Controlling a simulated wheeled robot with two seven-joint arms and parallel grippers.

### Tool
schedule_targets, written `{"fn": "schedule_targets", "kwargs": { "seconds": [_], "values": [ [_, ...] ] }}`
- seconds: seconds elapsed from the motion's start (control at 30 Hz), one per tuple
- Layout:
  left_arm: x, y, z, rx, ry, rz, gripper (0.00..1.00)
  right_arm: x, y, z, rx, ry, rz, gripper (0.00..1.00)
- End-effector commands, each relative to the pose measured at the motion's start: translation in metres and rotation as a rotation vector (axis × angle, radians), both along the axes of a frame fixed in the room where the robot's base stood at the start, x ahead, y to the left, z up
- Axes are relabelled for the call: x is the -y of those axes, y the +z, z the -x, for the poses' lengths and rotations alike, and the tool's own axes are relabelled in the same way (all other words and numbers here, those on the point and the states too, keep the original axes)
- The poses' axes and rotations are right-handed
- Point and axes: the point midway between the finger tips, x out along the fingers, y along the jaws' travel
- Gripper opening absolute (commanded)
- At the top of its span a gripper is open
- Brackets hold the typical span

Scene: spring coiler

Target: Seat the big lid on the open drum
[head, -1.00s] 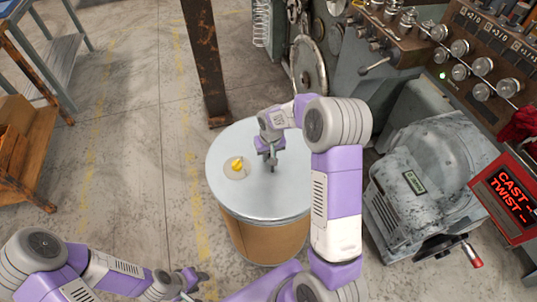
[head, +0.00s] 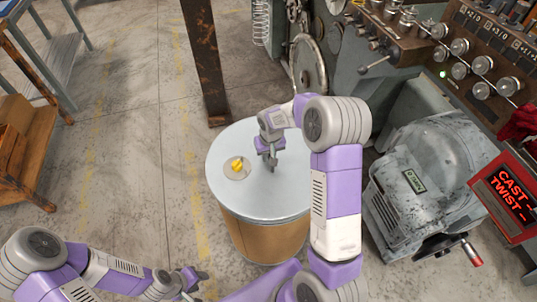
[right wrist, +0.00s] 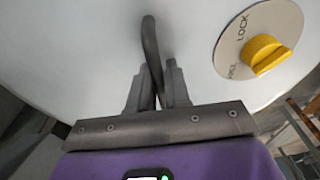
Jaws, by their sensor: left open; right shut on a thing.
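The big lid (head: 285,196) is a pale grey disc lying over the top of the brown drum (head: 262,240). It looks about level, and I cannot tell from here whether its rim is fully down on the drum. A yellow knob (head: 237,165) on a round plate marked LOCK sits on the lid's left part; the knob also shows in the right wrist view (right wrist: 265,54). My right gripper (head: 271,163) is over the lid's middle, shut on the lid's dark bar handle (right wrist: 152,55). My left gripper (head: 196,282) is open and empty, low at the bottom, apart from the drum.
A rusty post (head: 206,65) stands behind the drum. A grey machine (head: 425,185) with a red-knobbed crank and a red display (head: 508,195) stands to the right. A wooden shelf unit (head: 25,150) is at far left. The floor left of the drum is clear.

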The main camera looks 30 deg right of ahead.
Motion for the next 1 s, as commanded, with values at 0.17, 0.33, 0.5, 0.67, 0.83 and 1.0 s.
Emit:
{"fn": "schedule_targets", "kwargs": {
  "seconds": [0.17,0.33,0.5,0.67,0.83,1.0],
  "values": [
    [0.0000,0.0000,0.0000,0.000,0.000,0.000,0.43,-0.0003,0.0003,-0.0017,0.005,0.000,0.000,0.00],
    [0.0000,0.0000,0.0000,0.000,0.000,0.000,0.43,-0.0003,0.0004,-0.0017,0.005,0.000,0.000,0.00],
    [0.0000,0.0000,0.0000,0.000,0.000,0.000,0.43,-0.0004,0.0002,-0.0015,0.004,0.000,0.000,0.32],
    [0.0000,-0.0001,0.0000,0.000,0.000,0.000,0.43,-0.0003,-0.0005,-0.0010,0.002,0.000,0.000,0.47],
    [-0.0001,-0.0001,0.0000,0.000,0.000,0.000,0.43,-0.0003,-0.0025,0.0007,-0.004,0.000,0.000,0.51],
    [-0.0001,-0.0001,0.0000,0.000,0.000,0.000,0.43,-0.0002,-0.0021,0.0003,-0.002,0.000,0.000,0.77]
  ]
}}
